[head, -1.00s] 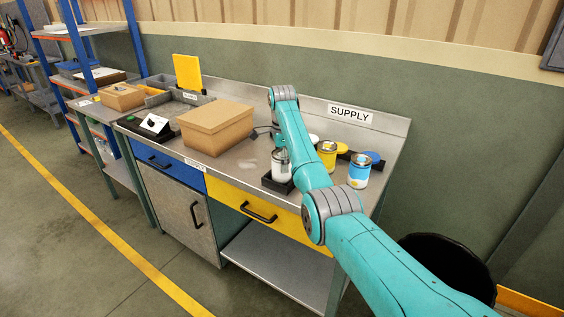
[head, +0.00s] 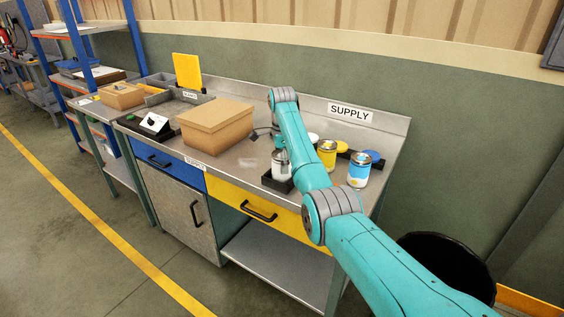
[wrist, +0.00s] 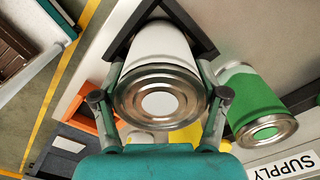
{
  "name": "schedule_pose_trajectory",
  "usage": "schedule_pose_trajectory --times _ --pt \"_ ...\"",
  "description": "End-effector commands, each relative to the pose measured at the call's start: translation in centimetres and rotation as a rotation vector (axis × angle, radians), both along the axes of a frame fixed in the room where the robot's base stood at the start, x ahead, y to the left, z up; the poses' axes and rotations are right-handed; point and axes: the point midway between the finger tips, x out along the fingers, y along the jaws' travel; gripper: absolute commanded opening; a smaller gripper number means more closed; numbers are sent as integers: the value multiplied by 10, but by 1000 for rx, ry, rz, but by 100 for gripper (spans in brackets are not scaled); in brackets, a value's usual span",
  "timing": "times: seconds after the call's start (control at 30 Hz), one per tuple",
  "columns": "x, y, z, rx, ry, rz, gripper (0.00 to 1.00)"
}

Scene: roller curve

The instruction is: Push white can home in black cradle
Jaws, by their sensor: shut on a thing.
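The white can (head: 281,168) stands in the black cradle (head: 274,184) near the front edge of the steel supply bench. In the wrist view the white can (wrist: 158,45) shows its silver-rimmed end towards me, and the cradle's dark angled walls (wrist: 197,28) border its far side. My gripper (wrist: 160,72) is shut on the white can, with one finger on each side. In the head view my teal arm hides the gripper and part of the can. Whether the can touches the cradle's inner walls cannot be told.
A yellow can (head: 327,153) and a blue can (head: 360,171) stand to the right on the bench. A green can (wrist: 246,100) is close to the right finger in the wrist view. A cardboard box (head: 215,128) stands to the left. Bare steel lies between the box and cradle.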

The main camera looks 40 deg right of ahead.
Motion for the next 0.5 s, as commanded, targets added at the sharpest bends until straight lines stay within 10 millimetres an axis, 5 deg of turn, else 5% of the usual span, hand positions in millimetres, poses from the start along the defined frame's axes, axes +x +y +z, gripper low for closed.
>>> schedule_pose_trajectory --times 0.5 --pt "0 0 -4 0 -1 0 33"
